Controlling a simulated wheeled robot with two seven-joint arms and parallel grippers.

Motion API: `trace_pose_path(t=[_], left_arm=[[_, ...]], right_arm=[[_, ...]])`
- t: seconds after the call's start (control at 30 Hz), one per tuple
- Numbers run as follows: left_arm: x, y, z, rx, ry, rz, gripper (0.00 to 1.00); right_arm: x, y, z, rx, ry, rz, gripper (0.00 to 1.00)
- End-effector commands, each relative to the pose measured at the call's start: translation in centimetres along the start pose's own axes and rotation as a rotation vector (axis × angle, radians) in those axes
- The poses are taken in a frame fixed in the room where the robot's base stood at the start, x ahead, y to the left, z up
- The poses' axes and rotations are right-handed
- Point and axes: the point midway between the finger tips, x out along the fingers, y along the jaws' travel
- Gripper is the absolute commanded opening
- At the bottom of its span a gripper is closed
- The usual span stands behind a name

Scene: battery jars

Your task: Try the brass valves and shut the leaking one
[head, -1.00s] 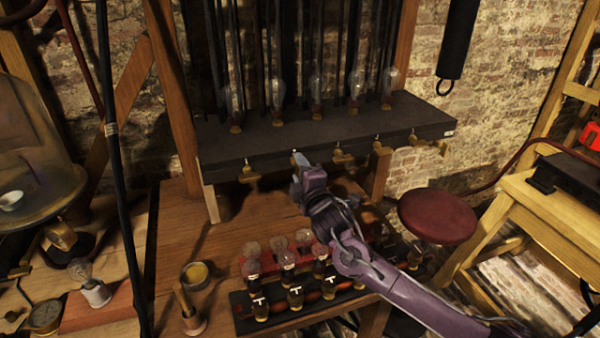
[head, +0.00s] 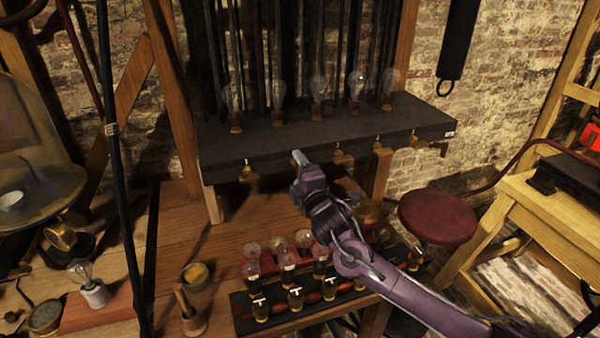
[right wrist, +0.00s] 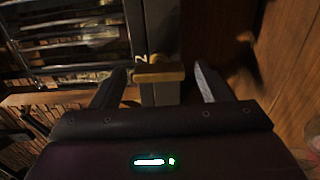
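A row of brass valves hangs along the front edge of the dark shelf (head: 330,131). One valve (head: 249,173) is at the left end, and others (head: 341,157) (head: 381,147) (head: 428,144) are further right. My right gripper (head: 299,158) is at the second position from the left and hides the valve there in the head view. In the right wrist view, that brass valve handle (right wrist: 160,73) lies crosswise by the number 2. The gripper's fingers (right wrist: 160,84) stand open on either side of it, with gaps visible. My left gripper is not in view.
Several glass bulbs (head: 318,95) stand on the shelf. A red stool (head: 437,216) stands to the right. A black cable hangs at left.

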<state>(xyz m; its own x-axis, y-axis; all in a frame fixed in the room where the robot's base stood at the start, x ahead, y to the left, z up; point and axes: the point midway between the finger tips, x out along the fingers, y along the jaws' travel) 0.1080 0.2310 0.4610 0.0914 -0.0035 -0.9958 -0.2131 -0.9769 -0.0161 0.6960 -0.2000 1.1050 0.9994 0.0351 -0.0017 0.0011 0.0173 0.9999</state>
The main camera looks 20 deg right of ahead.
Motion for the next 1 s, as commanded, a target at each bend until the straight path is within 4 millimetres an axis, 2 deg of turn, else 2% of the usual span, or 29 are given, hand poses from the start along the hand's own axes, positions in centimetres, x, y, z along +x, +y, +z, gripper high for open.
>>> trace_pose_path(t=[0.27, 0.37, 0.7, 0.83, 1.0], left_arm=[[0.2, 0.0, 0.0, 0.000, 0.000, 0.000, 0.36], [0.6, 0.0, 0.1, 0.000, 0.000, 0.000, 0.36], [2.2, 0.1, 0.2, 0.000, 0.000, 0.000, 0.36], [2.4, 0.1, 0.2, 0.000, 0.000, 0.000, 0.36], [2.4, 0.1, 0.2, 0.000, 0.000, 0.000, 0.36]], right_arm=[[-0.3, -0.1, 0.1, 0.001, -0.001, 0.001, 0.69], [-1.3, -0.2, 0.1, 0.001, -0.001, 0.000, 0.69], [-6.5, -0.3, 0.0, 0.000, 0.000, 0.000, 0.69], [-7.5, -0.1, 0.0, 0.000, 0.000, 0.000, 0.69], [-7.8, 0.0, 0.0, 0.001, -0.001, 0.000, 0.69]])
